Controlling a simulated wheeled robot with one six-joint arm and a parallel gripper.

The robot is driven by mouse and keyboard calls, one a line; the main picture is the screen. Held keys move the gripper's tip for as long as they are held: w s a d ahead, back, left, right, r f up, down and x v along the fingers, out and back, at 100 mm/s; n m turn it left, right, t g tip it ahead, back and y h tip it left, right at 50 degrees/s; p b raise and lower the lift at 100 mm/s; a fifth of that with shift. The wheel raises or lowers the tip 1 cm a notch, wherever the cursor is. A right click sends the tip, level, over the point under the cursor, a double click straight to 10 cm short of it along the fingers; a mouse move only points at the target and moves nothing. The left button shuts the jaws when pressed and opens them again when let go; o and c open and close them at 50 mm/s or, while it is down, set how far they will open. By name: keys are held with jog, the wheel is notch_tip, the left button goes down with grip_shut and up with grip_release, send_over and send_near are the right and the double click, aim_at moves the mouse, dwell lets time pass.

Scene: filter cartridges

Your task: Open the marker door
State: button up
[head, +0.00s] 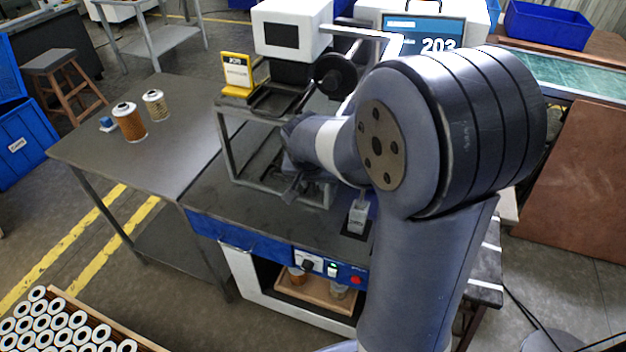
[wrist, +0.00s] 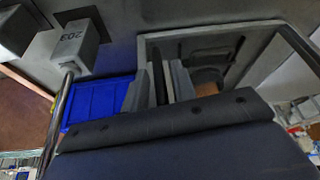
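The marker is a white-topped machine (head: 290,28) with a dark screen, at the back of the bench in the head view. A grey square frame (head: 225,150) stands below it, and I take this to be its door. I cannot tell whether it is closed. The frame also shows in the wrist view (wrist: 265,28). My gripper (head: 308,190) is at the frame's lower right, partly hidden by my arm. In the wrist view its fingers (wrist: 158,88) point toward the frame with a gap between them. Nothing is clearly held, and contact with the frame cannot be told.
A grey block marked 203 (wrist: 75,45) is on a metal rod at the wrist view's left. Two filter cartridges (head: 130,122) stand on the left table. A yellow sign (head: 237,72) stands beside the marker. A control panel (head: 330,267) and an open-fronted white cabinet (head: 245,285) are below the bench.

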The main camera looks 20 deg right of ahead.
grip_shut()
dwell(0.4)
